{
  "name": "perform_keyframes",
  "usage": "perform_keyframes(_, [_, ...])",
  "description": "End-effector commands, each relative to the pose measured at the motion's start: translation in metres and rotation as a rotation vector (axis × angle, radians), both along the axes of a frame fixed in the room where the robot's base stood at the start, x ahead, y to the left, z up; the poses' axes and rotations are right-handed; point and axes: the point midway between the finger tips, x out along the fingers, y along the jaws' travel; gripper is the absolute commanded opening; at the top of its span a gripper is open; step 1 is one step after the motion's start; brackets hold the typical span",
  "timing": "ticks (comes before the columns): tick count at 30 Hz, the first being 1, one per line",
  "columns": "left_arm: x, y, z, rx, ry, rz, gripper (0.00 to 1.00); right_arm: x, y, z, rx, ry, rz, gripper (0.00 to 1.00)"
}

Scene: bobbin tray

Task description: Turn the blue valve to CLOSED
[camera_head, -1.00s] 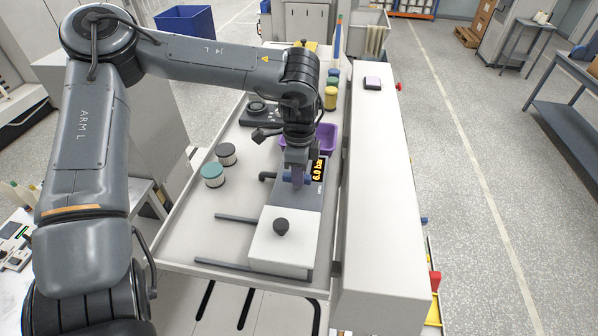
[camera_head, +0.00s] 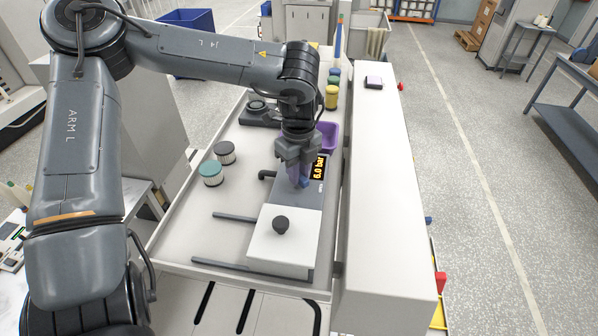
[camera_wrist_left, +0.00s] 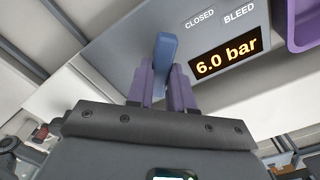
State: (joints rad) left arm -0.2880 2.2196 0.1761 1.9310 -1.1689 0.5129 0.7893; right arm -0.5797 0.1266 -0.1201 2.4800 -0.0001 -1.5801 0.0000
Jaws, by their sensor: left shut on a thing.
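The blue valve (camera_wrist_left: 166,58) is a lever on a grey panel with the words CLOSED and BLEED. In the left wrist view its upper end lies just left of the word CLOSED; its lower part is hidden between the fingers. My left gripper (camera_wrist_left: 166,88) is shut on the lever, with a purple finger on each side. In the head view the left gripper (camera_head: 299,182) is over the grey panel (camera_head: 288,196), and only a little blue shows. The display (camera_head: 318,168) reads 6.0 bar. My right gripper is not in view.
A white box with a black knob (camera_head: 281,224) stands in front of the panel. A purple bin (camera_head: 327,137) is behind it. A teal-topped jar (camera_head: 211,173) and a dark-topped jar (camera_head: 224,153) stand to the left. A tall white ledge (camera_head: 375,200) runs along the right.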

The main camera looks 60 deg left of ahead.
Motion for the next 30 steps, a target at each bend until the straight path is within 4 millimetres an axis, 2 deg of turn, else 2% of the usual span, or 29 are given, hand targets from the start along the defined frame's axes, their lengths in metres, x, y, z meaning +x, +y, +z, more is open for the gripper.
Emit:
perform_keyframes(18, [-0.0029,-0.0002,0.0017,0.000,0.000,-0.571,0.00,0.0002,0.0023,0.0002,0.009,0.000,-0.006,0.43])
perform_keyframes(30, [-0.0039,0.0004,0.0017,0.000,-0.001,-0.801,0.00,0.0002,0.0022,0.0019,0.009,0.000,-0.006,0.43])
